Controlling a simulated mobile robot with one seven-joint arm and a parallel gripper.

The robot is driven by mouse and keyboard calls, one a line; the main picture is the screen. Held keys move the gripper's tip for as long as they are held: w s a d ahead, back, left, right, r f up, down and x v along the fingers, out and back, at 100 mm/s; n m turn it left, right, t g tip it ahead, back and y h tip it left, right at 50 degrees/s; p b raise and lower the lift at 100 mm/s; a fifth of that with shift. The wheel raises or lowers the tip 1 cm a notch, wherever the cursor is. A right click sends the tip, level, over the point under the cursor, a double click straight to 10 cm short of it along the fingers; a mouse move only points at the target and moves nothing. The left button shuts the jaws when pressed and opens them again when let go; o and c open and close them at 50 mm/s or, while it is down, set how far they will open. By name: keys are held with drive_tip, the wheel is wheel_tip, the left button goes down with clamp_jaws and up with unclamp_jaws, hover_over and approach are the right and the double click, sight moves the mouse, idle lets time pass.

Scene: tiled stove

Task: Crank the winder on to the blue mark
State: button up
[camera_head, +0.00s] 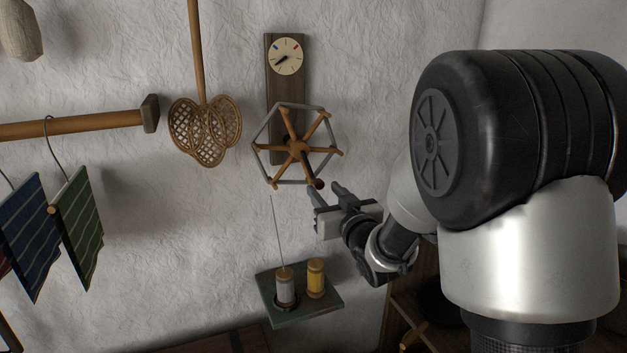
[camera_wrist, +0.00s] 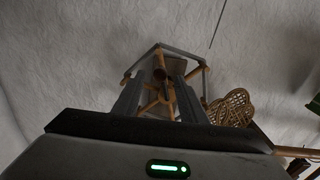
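The winder (camera_head: 297,148) is a six-armed wooden reel with a grey thread loop around its arm ends, mounted on a wooden board (camera_head: 285,95) on the wall. It also shows in the wrist view (camera_wrist: 167,92). A dark reddish crank knob (camera_head: 319,184) sits at its lower right. A round cream dial (camera_head: 286,56) above has small coloured marks on its upper rim, and its dark hand points lower left. My gripper (camera_head: 323,187) is open, its fingertips at the knob, one either side in the picture. In the wrist view the knob (camera_wrist: 160,74) shows between the fingers; contact is unclear.
A green shelf (camera_head: 312,312) below holds a grey spool (camera_head: 285,290) and a yellow spool (camera_head: 316,278), with a thread rising from the grey one. A wicker beater (camera_head: 205,130) hangs left of the winder. Striped cloths (camera_head: 80,225) hang further left.

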sight(314, 178)
drive_tip(key=x, duration=0.8)
drive_tip(key=shift+w+a, duration=0.15)
drive_tip(key=shift+w, duration=0.15)
clamp_jaws()
